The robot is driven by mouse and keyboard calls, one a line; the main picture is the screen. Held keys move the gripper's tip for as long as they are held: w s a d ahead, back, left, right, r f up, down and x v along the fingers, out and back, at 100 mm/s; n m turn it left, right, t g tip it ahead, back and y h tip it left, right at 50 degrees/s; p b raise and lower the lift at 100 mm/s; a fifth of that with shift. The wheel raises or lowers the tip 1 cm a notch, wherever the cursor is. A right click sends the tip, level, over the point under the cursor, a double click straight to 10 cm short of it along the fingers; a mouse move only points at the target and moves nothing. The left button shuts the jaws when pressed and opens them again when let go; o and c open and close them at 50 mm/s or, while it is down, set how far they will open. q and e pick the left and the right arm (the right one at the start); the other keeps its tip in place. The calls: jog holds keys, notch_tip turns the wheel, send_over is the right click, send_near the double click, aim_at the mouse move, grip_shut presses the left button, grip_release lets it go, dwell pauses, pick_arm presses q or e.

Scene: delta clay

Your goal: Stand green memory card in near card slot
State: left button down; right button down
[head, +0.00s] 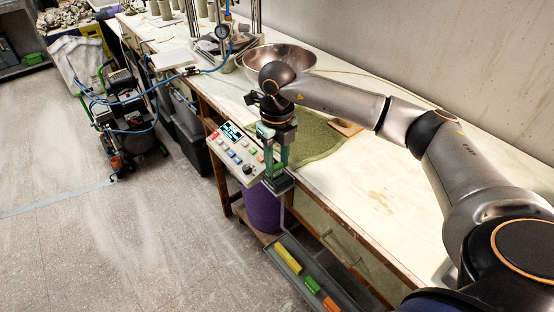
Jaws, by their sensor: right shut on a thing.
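My right gripper (277,181) points down at the near edge of the bench, just right of a control panel. It is shut on a small green piece (278,168), which I take to be the green memory card; the fingers hide most of it. The control panel (226,153) is light, tilted, with a lit screen and coloured buttons. I cannot make out the card slots; the gripper covers the panel's right end. My left gripper is not in view.
A grey tray (285,275) below the bench edge holds yellow, green and orange pieces. A metal bowl (285,57) and a green mat (318,143) lie behind the gripper. The bench top (365,190) is clear to the right. A purple bin (262,210) stands underneath.

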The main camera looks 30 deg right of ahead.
jog(key=shift+f, duration=0.5)
jog(key=shift+c, duration=0.3)
grip_release()
jog(key=shift+r, duration=0.1)
jog(key=shift+r+p, duration=2.4)
jog(key=shift+r, duration=1.1)
